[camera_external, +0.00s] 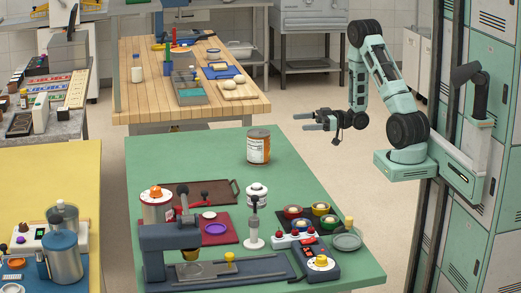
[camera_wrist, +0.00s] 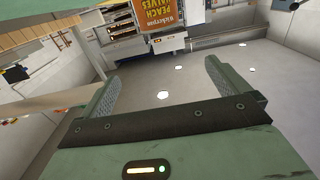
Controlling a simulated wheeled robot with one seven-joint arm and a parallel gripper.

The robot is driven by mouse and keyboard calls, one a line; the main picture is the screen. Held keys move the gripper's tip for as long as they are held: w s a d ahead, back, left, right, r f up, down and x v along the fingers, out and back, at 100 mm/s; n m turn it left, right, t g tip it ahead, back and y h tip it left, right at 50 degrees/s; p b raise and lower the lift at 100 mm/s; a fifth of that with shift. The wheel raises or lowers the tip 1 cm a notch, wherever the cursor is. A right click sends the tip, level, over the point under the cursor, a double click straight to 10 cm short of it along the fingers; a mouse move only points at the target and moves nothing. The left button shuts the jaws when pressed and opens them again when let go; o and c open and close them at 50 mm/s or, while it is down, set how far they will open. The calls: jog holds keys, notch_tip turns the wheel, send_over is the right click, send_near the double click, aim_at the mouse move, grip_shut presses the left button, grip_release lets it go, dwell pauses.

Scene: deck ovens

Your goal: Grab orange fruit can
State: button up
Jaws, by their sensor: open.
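The orange fruit can (camera_external: 259,146) stands upright on the green table (camera_external: 200,160), near its far right part, with an orange and white label. In the wrist view the can (camera_wrist: 162,14) shows upside down at the top edge, its label reading peach halves, partly cut off. My gripper (camera_external: 306,121) is to the right of the can in the external view, beyond the table's right edge, and apart from it. In the wrist view my gripper (camera_wrist: 160,80) has its two fingers spread with nothing between them.
A wooden bench (camera_external: 140,100) stands behind. The table around the can is clear.

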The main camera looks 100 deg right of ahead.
notch_tip(320, 180, down, 2)
jog(key=f, duration=0.1)
jog(key=p, duration=0.2)
send_near(258, 132)
jog(key=w, duration=0.7)
jog(key=w+p, duration=0.1)
jog(key=w, duration=0.2)
jog(key=shift+a+f, duration=0.1)
jog(key=shift+f, duration=0.1)
jog(key=shift+s, duration=0.1)
jog(key=c, duration=2)
jog(key=shift+r, duration=0.1)
